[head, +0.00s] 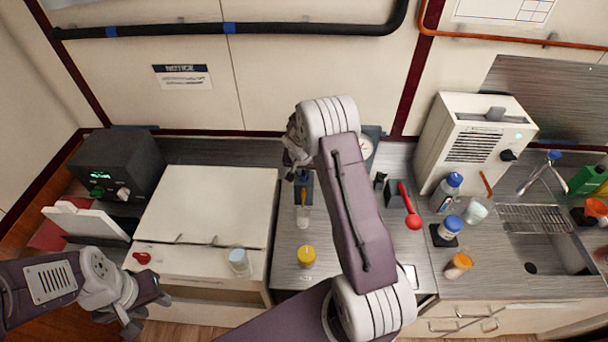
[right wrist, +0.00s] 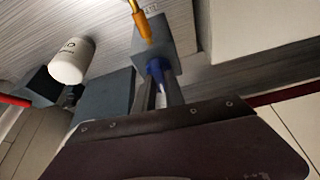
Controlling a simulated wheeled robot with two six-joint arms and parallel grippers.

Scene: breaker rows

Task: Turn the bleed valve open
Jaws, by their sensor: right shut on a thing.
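The bleed valve is a grey-blue block (right wrist: 165,38) with a brass spout (right wrist: 144,22) and a blue knob (right wrist: 158,68) in the right wrist view. In the head view its dark blue body (head: 304,186) shows at the back of the counter, partly hidden by my right arm. My right gripper (right wrist: 161,88) is shut on the blue knob, a finger on either side. In the head view the right gripper (head: 292,157) is small and its fingers are hard to make out. My left gripper (head: 148,309) hangs empty at the lower left, its fingers apart.
A clear cup (head: 303,216) stands below the spout, with a yellow-capped jar (head: 306,256) in front. A glass (head: 240,262) stands left, on a white cabinet (head: 205,205). A red ladle (head: 410,206), bottles (head: 450,184) and a white machine (head: 470,140) crowd the right.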

